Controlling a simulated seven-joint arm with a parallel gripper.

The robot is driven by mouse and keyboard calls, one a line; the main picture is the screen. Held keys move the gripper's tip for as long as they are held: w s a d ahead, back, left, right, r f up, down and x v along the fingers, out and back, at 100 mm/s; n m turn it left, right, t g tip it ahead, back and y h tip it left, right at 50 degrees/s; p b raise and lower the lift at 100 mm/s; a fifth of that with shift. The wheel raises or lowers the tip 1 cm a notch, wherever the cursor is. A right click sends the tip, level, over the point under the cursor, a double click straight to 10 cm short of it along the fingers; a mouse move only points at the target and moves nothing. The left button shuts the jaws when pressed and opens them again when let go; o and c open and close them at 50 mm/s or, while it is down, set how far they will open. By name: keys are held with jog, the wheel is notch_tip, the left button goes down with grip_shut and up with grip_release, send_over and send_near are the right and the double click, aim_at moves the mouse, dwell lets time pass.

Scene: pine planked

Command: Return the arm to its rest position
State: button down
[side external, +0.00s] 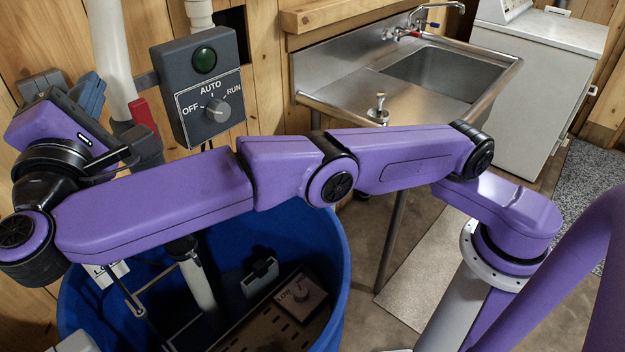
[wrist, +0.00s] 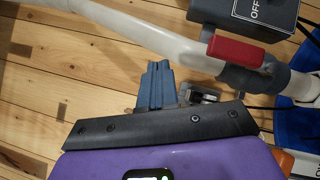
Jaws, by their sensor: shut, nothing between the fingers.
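My gripper (side external: 88,88) is at the upper left of the side view, beside the wooden wall and left of the white pipe. In the wrist view its blue-grey fingers (wrist: 157,68) are together, with nothing between them. My purple arm stretches from its mount at the right, across the blue barrel, to the gripper at the left. The fingertips appear close to the white pipe (wrist: 135,35) in the wrist view; I cannot tell the exact gap.
A red valve handle (side external: 146,117) is on the pipe near my gripper. A grey control box (side external: 212,118) with a green lamp and a knob hangs right of it. The blue barrel (side external: 335,285) stands below my arm. A steel sink (side external: 440,75) and white appliance (side external: 540,85) stand behind.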

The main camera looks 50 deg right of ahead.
jog(key=s+d+f+g+y, duration=0.4)
jog(key=s+d+f+g, duration=0.1)
jog(key=s+d, duration=0.4)
jog(key=s+d+f+m+g+y, duration=0.1)
jog(key=s+d+f+g+y, duration=0.3)
jog(key=s+d+f, duration=0.4)
jog(key=s+d+f+m+g+y, duration=0.1)
jog(key=s+d+f+g+y, duration=0.3)
jog(key=s+d, duration=0.7)
jog(key=d+f+g, duration=0.2)
jog(key=d+f, duration=0.1)
jog(key=d, duration=0.3)
jog(key=shift+s+d+g, duration=0.25)
jog(key=shift+d+g, duration=0.15)
